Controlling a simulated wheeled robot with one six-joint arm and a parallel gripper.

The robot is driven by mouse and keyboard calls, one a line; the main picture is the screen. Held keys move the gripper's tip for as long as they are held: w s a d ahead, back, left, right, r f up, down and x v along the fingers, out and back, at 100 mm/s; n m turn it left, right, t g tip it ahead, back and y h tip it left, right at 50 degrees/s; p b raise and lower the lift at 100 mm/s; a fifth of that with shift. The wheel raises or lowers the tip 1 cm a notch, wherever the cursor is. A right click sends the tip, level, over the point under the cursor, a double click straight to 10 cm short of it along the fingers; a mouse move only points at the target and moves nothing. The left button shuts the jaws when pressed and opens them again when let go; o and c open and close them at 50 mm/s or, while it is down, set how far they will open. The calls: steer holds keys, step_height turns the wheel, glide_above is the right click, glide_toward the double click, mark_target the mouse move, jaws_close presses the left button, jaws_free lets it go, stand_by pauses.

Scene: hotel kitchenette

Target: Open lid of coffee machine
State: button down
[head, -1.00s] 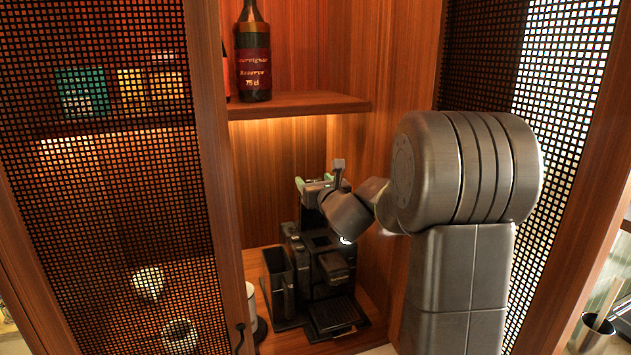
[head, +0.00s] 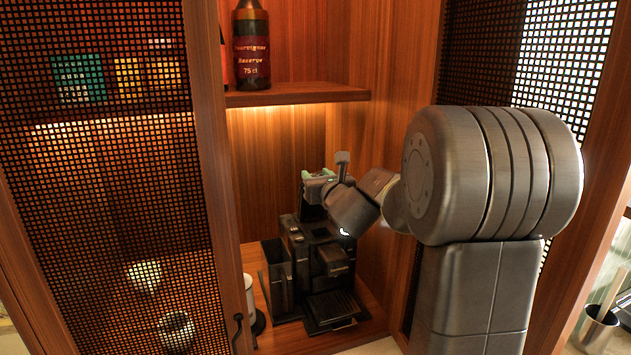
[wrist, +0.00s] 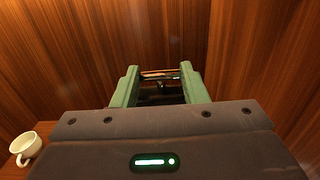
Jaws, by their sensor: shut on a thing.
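The dark coffee machine (head: 318,262) stands upright on the lower cabinet shelf. Its lid (head: 312,207) shows as a dark piece raised above the body at the back. My gripper (head: 318,175) is at the top of this raised piece, with its green fingers around its upper edge. In the wrist view, my gripper (wrist: 160,70) is shut on a dark, shiny edge between the green fingers, which looks like the lid (wrist: 160,88). My wrist hides part of the machine's right rear.
A white cup (wrist: 26,146) is at lower left in the wrist view. The mesh door (head: 110,230) is at left, and the wooden cabinet wall is close on the right.

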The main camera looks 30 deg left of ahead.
steer(key=shift+s+d+f, duration=0.1)
steer(key=shift+f, duration=0.15)
steer(key=c, duration=0.8)
jaws_free()
steer(key=shift+c, duration=0.2)
steer(key=shift+r, duration=0.1)
steer(key=b+v, duration=0.2)
steer(key=v, duration=1.1)
steer(key=shift+s+d, duration=0.2)
steer(key=shift+d, duration=0.15)
